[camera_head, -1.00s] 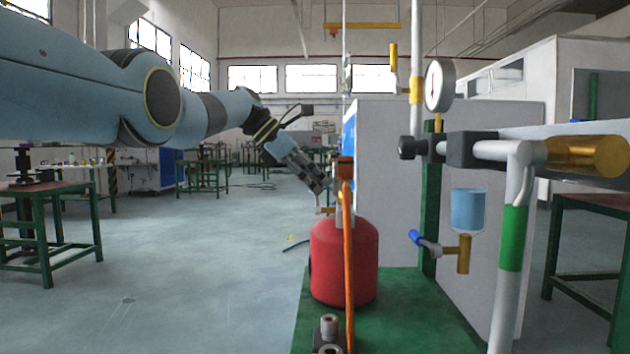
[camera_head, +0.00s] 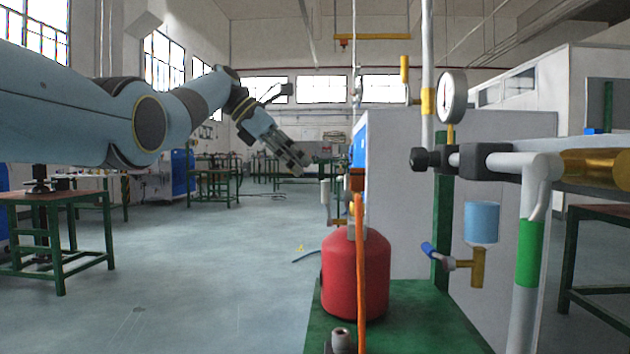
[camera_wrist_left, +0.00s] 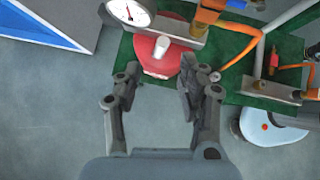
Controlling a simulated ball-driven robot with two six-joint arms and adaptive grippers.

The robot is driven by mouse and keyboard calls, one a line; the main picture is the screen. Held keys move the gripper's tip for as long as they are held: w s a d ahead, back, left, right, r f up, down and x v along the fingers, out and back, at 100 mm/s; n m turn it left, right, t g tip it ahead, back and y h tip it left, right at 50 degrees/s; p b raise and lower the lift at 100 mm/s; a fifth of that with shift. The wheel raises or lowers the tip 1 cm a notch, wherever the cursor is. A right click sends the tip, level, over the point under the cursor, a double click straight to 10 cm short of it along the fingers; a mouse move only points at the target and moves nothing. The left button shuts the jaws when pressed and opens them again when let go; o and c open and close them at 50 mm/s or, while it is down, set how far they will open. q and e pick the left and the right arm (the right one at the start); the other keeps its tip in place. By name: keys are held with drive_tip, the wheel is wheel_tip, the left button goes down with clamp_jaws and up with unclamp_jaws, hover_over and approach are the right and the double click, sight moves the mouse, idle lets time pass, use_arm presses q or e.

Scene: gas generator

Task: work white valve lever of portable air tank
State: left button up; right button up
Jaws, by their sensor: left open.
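The red portable air tank (camera_head: 356,275) stands on a green platform. Its white valve lever (camera_head: 325,190) stands upright at the left of the tank's top fittings. My left gripper (camera_head: 303,166) is open and empty, up and left of the lever and apart from it. In the left wrist view, the red tank (camera_wrist_left: 158,62) and the white lever (camera_wrist_left: 161,46) lie beyond the open fingers of the left gripper (camera_wrist_left: 157,82), roughly in line with the gap. Nothing is between the fingers. My right gripper is not in view.
An orange hose (camera_head: 361,285) runs down in front of the tank. A pressure gauge (camera_head: 453,96), pipes and a blue cup (camera_head: 482,222) stand to the right. A grey cabinet (camera_head: 410,190) is behind.

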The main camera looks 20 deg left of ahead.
use_arm(q)
drive_tip(key=v, duration=0.2)
drive_tip(key=shift+a+r, duration=0.2)
